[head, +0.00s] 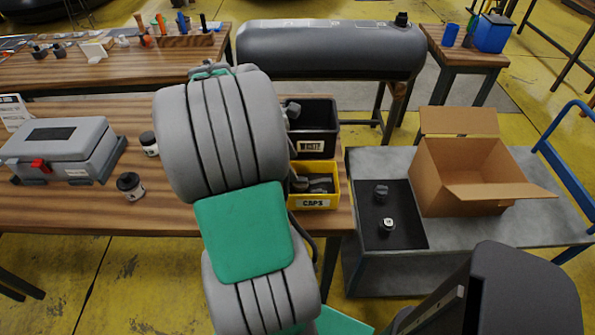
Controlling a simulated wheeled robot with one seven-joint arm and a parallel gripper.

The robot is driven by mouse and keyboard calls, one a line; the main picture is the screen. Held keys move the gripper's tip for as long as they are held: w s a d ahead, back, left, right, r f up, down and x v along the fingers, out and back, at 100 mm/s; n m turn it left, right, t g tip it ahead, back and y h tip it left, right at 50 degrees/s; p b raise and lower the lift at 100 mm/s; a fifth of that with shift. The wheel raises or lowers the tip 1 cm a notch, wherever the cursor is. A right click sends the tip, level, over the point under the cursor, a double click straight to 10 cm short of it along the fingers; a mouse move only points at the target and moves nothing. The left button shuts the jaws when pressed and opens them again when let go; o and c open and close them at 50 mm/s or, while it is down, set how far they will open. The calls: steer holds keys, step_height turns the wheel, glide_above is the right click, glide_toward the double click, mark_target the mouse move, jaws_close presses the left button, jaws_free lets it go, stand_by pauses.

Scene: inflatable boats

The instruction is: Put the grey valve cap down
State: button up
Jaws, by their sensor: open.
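My grey and green arm fills the middle of the head view, and my gripper does not show. A dark grey knobbed piece (381,192), which looks like a valve cap, lies on a black mat (408,238) on the grey cart. A second small dark piece with a pale top (388,225) sits nearer on the same mat. A yellow bin labelled CAPS (314,203) holds several grey pieces. I cannot tell which piece is the task's grey valve cap.
A black bin (316,146) stands behind the yellow one. An open cardboard box (463,178) stands beside the mat. The mat's front and left are clear.

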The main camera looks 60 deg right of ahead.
steer(key=w+a+r+m+t+h+p, duration=0.1)
steer(key=w+a+r+t, duration=0.2)
steer(key=w+a+r, duration=0.5)
steer(key=w+a+f+m+t+y, duration=0.1)
steer(key=w+a+f+m+t, duration=0.1)
steer(key=a, duration=1.2)
steer(key=w+a+f+m+t+y, duration=0.2)
steer(key=w+a, duration=0.1)
steer(key=a, duration=1.1)
steer(key=shift+a, duration=0.3)
steer(key=shift+c, duration=0.2)
